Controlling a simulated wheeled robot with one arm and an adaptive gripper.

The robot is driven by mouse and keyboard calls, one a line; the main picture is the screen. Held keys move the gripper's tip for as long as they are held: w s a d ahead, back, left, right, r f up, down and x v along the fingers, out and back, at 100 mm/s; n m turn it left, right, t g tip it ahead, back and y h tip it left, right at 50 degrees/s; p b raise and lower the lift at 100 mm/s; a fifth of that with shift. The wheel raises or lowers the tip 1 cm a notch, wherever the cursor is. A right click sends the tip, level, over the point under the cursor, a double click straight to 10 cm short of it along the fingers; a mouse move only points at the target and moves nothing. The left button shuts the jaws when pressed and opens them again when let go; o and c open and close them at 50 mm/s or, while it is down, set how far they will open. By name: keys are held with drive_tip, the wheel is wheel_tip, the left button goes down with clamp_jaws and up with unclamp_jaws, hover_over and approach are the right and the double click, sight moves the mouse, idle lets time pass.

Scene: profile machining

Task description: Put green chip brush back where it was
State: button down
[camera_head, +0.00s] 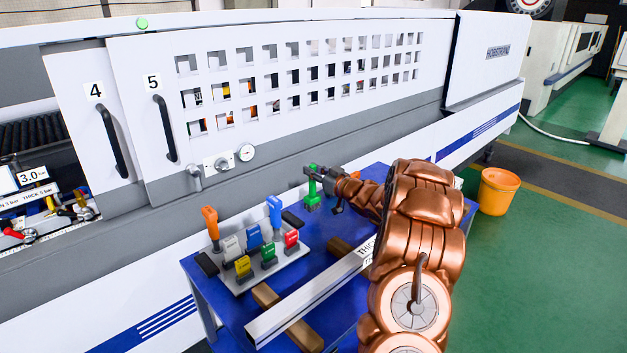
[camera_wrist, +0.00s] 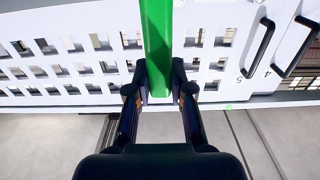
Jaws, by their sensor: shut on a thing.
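The green chip brush (camera_head: 312,201) is held upright in the air above the back of the blue table, right of the tool holder. My gripper (camera_head: 315,174) is shut on its handle. In the wrist view the green handle (camera_wrist: 157,40) stands between the two dark fingers of my gripper (camera_wrist: 160,82). The grey tool holder (camera_head: 238,284) is on the table to the left of the brush. An orange-handled tool (camera_head: 210,222) and a blue-handled tool (camera_head: 274,211) stand at its back, with coloured blocks in front.
A long metal profile (camera_head: 300,305) lies across wooden blocks (camera_head: 280,310) on the blue table (camera_head: 225,316). The white machine with doors (camera_head: 130,130) stands close behind the table. An orange bucket (camera_head: 497,192) stands on the green floor to the right.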

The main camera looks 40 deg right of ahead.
sight(315, 181)
drive_tip(key=shift+f+p, duration=0.35)
drive_tip(key=shift+f, duration=1.35)
drive_tip(key=shift+f, duration=0.1)
drive_tip(key=c, duration=1)
unclamp_jaws()
drive_tip(key=shift+c, duration=0.2)
drive_tip(key=shift+r, duration=0.2)
drive_tip(key=s+d+b, duration=0.1)
drive_tip(key=s+b, duration=0.2)
drive_tip(key=s, duration=0.9)
drive_tip(key=shift+d+b, duration=0.3)
drive_tip(key=shift+w, duration=0.1)
